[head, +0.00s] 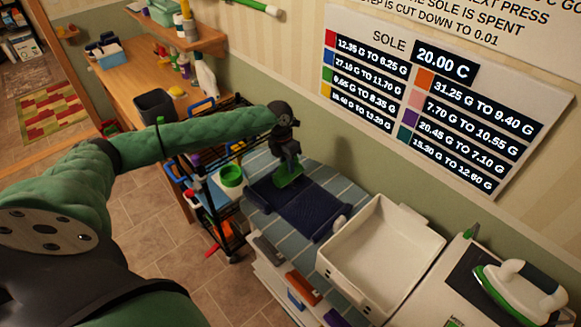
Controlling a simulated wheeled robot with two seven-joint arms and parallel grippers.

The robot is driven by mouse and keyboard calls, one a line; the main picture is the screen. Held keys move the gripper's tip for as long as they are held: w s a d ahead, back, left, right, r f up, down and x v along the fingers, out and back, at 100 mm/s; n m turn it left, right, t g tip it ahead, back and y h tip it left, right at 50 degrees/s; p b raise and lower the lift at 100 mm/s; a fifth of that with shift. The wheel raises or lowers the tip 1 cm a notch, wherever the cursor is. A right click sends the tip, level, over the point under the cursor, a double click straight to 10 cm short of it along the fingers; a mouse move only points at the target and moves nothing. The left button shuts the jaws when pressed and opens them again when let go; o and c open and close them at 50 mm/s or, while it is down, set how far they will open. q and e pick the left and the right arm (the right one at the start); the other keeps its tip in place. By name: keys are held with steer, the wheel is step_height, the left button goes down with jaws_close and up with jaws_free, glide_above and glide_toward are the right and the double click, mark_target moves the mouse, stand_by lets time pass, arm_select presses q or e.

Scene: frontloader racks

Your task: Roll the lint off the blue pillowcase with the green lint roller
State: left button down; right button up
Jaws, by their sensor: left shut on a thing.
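The blue pillowcase (312,213) lies dark and flat on a striped blue surface (345,180), left of a white basin. My left arm reaches in from the left, and my left gripper (288,162) is above the far left part of the pillowcase. It is shut on the green lint roller (290,176), which points down at the cloth. I cannot tell whether the roller touches the cloth. The gripper hides part of the roller. Any lint is too small to make out. My right gripper is not in view.
A white basin (372,262) stands right of the pillowcase, with a green-and-white iron (520,288) farther right. A black rack cart (232,225) with a green bowl (231,175) stands to the left.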

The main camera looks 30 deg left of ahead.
arm_select(q)
steer(key=shift+w+a, duration=0.2)
steer(key=shift+a, duration=0.4)
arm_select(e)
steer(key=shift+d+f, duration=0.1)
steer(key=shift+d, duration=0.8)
arm_select(q)
steer(key=shift+a, duration=0.15)
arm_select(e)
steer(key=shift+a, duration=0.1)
